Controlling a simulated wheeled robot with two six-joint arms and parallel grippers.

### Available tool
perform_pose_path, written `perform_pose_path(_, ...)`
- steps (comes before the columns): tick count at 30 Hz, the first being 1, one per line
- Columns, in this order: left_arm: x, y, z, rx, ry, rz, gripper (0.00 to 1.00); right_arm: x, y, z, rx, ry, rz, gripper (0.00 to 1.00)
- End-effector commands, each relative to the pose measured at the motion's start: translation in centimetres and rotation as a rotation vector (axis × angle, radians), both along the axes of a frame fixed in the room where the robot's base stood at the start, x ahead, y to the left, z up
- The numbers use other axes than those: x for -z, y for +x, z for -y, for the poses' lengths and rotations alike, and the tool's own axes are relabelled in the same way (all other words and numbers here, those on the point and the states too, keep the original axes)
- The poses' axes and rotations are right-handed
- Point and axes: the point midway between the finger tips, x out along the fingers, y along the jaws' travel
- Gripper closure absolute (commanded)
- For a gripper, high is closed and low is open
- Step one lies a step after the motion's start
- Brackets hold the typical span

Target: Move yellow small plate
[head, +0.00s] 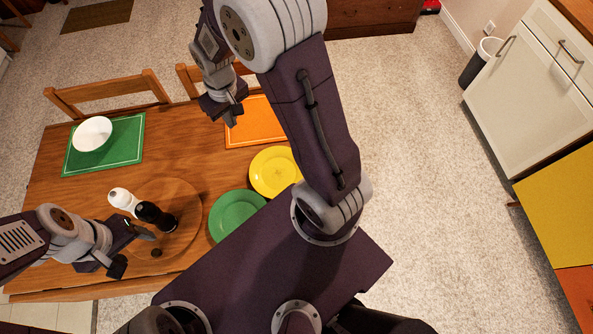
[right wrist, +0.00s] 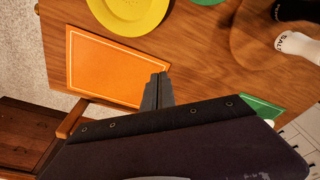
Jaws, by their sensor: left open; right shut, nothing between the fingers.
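The yellow small plate (head: 273,172) lies flat on the wooden table near its right edge, beside the green plate (head: 236,214). Part of its right side is hidden behind my right arm in the head view. In the right wrist view the yellow plate (right wrist: 128,10) is cut off by the top edge. My right gripper (head: 231,117) is shut and empty above the orange placemat (head: 258,124), apart from the plate; its closed fingers show in the right wrist view (right wrist: 157,90). My left gripper (head: 132,248) is open and empty near the pepper mill, far from the yellow plate.
A white salt shaker (head: 122,200) and a black pepper mill (head: 156,215) stand on a round wooden board (head: 187,205). A white bowl (head: 92,134) sits on a green placemat (head: 134,140). Chairs (head: 110,92) line the far edge. The orange placemat is empty.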

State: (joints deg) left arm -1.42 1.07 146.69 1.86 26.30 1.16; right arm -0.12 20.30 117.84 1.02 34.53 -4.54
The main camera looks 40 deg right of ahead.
Motion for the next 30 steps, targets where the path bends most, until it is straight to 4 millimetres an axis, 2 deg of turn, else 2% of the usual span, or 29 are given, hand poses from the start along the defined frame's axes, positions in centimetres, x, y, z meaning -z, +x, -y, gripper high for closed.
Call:
perform_pose_path(1, 0.0, 0.0, 0.0, 0.0, 0.0, 0.0, 0.38, -0.5, -1.5, -0.2, 0.004, 0.002, 0.006, 1.0)
perform_pose_path(6, 0.0, 0.0, 0.0, 0.0, 0.0, 0.0, 0.38, -0.9, -5.9, -0.5, 0.022, 0.008, 0.023, 1.0)
perform_pose_path(11, -0.3, 0.0, 0.0, 0.0, 0.0, 0.0, 0.38, -0.7, -8.7, -0.5, 0.024, 0.009, 0.072, 1.0)
perform_pose_path(14, -1.0, 0.0, 0.0, 0.0, 0.0, 0.0, 0.38, -0.6, -7.6, -0.3, 0.001, 0.001, 0.142, 1.0)
perform_pose_path(17, -2.0, 0.0, 0.0, 0.0, 0.0, 0.0, 0.38, -0.6, -5.6, 0.2, -0.027, -0.013, 0.208, 1.0)
perform_pose_path(21, -3.9, 0.0, 0.0, 0.0, 0.0, 0.0, 0.38, -0.5, -2.8, 1.2, -0.064, -0.04, 0.282, 1.0)
perform_pose_path(24, -5.5, 0.0, 0.0, 0.0, 0.0, 0.0, 0.38, 0.0, -1.4, 2.0, -0.083, -0.061, 0.313, 1.0)
perform_pose_path(27, -7.5, 0.0, 0.0, 0.0, 0.0, 0.0, 0.38, 0.7, -0.6, 3.1, -0.098, -0.082, 0.327, 1.0)
perform_pose_path(30, -10.3, 0.0, 0.0, 0.0, 0.0, 0.0, 0.38, 1.8, -0.8, 4.4, -0.106, -0.101, 0.322, 1.0)
